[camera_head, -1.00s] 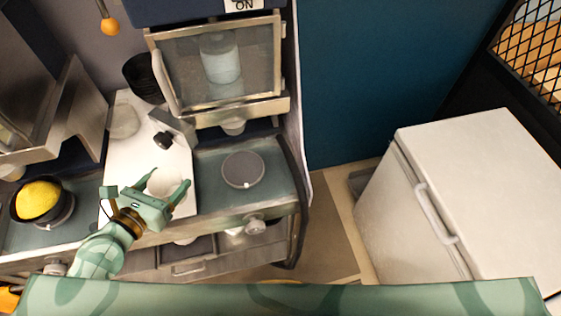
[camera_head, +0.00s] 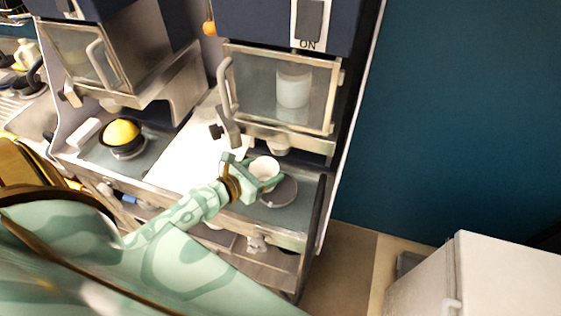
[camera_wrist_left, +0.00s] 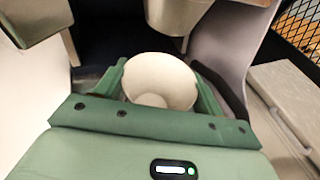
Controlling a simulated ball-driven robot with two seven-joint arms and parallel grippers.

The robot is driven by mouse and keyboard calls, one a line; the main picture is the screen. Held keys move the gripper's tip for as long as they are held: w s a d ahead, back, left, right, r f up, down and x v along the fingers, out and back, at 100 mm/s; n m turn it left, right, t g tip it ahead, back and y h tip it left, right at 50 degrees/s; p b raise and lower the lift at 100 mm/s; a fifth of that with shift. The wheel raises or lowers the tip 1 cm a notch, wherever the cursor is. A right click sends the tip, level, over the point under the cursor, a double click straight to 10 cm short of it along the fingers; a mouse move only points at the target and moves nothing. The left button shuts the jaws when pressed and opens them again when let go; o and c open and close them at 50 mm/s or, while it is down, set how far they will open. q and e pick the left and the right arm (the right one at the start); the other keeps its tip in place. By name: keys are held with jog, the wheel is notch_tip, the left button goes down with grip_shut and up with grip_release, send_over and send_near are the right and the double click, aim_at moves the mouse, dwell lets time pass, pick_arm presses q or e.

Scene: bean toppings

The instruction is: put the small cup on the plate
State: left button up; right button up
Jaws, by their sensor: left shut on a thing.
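The small cup (camera_head: 265,166) is white and round, and sits upright between the fingers of my left gripper (camera_head: 262,174), which is shut on it. The cup's open mouth fills the space between the fingers in the left wrist view (camera_wrist_left: 160,78). The plate (camera_head: 281,194) is a flat grey disc on the right-hand counter under the glass-doored machine. In the head view the cup and gripper overlap the plate's upper left edge. I cannot tell whether the cup touches it. The plate is hidden in the wrist view. My right gripper is out of view.
The glass-doored machine (camera_head: 283,92) hangs just behind the cup, with its spout above the counter. A black bowl with yellow contents (camera_head: 122,132) stands on the left counter. A white board (camera_head: 190,160) lies between. A white cabinet (camera_head: 480,275) stands at lower right.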

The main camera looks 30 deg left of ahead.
aim_at(273, 170)
pick_arm(q)
jog(key=w, duration=0.2)
jog(key=w+d, duration=0.1)
jog(key=w, duration=0.2)
jog(key=shift+w+d+f, duration=0.15)
jog(key=shift+w+d, duration=0.05)
jog(key=shift+w, duration=0.1)
notch_tip(273, 170, down, 4)
jog(key=b, duration=0.2)
jog(key=shift+b, duration=0.4)
jog(key=shift+r, duration=0.3)
jog(key=shift+f, duration=0.1)
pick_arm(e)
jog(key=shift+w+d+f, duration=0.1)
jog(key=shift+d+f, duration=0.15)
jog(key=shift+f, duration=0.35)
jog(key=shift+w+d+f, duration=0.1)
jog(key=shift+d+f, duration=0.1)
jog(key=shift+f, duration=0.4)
pick_arm(q)
jog(key=o, duration=0.9)
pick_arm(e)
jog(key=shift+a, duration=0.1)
